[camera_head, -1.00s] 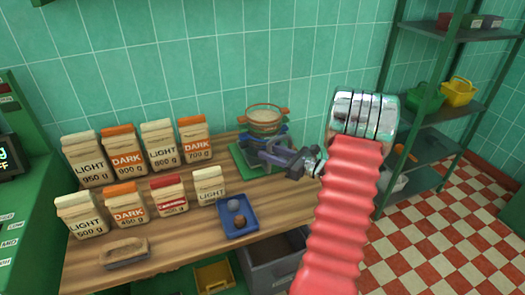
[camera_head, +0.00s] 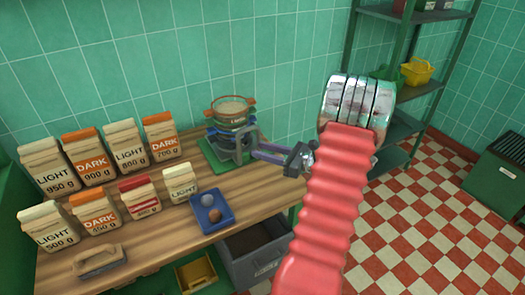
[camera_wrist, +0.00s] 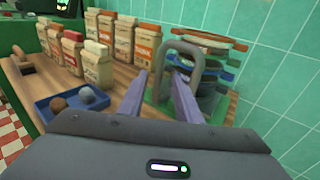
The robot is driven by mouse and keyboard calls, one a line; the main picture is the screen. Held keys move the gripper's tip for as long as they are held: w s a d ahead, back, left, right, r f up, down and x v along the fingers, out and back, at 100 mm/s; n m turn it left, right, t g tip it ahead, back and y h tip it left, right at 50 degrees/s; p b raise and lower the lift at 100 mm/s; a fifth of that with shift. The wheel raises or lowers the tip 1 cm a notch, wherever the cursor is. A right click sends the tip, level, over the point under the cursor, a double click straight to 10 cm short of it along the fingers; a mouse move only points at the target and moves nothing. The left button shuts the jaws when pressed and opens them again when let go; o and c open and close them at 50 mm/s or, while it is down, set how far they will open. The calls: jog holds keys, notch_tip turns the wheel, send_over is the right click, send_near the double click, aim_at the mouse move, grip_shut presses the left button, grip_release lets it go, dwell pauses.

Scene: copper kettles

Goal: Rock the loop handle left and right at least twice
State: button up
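A stack of round sieves (camera_head: 231,112) with orange, grey and blue rims stands on a green base (camera_head: 212,158) at the table's back right corner. A grey loop handle (camera_wrist: 186,45) rises in front of the stack in the wrist view; it also shows at the stack's front in the head view (camera_head: 238,150). My gripper (camera_wrist: 160,82) has its two purple fingers apart. One leg of the loop lies between them, and the right finger reaches across the loop's opening. I cannot tell whether either finger touches it. My gripper also shows in the head view (camera_head: 257,146).
Several paper bags (camera_head: 87,158) stand in two rows on the wooden table (camera_head: 150,228). A blue tray (camera_head: 228,217) with two balls and a wooden-handled tool (camera_head: 98,261) lie in front. A grey bin (camera_head: 258,265) is below. Metal shelves (camera_head: 358,55) stand right.

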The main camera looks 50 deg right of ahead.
jog(key=shift+w+a+r, duration=0.1)
jog(key=shift+a, duration=0.05)
jog(key=shift+c, duration=0.8)
jog(key=w+a+r+n+g+y, duration=0.1)
jog(key=a, duration=0.1)
jog(key=w+a+n+y, duration=0.1)
jog(key=a, duration=0.2)
jog(key=w+a+r+n+g+y, duration=0.1)
jog(key=a+n, duration=0.1)
jog(key=a, duration=0.1)
jog(key=shift+a+r+g, duration=0.2)
jog(key=shift+r+g, duration=0.1)
jog(key=shift+r, duration=0.05)
grip_shut()
jog(key=s+a+r+n+g+y, duration=0.15)
jog(key=a+n+g, duration=0.35)
jog(key=a, duration=0.6)
jog(key=a+r+n+g, duration=0.3)
jog(key=a+n, duration=0.3)
jog(key=a, duration=0.4)
jog(key=s+a+r+n+h, duration=0.3)
jog(key=s+a+n, duration=0.3)
jog(key=n, duration=0.3)
jog(key=s+a+r+n+h, duration=0.2)
jog(key=s+a+n+h, duration=0.3)
jog(key=n, duration=0.4)
jog(key=shift+s+a+r+g, duration=0.35)
jog(key=shift+s+a, duration=0.3)
jog(key=shift+s, duration=0.5)
jog(key=shift+a, duration=0.1)
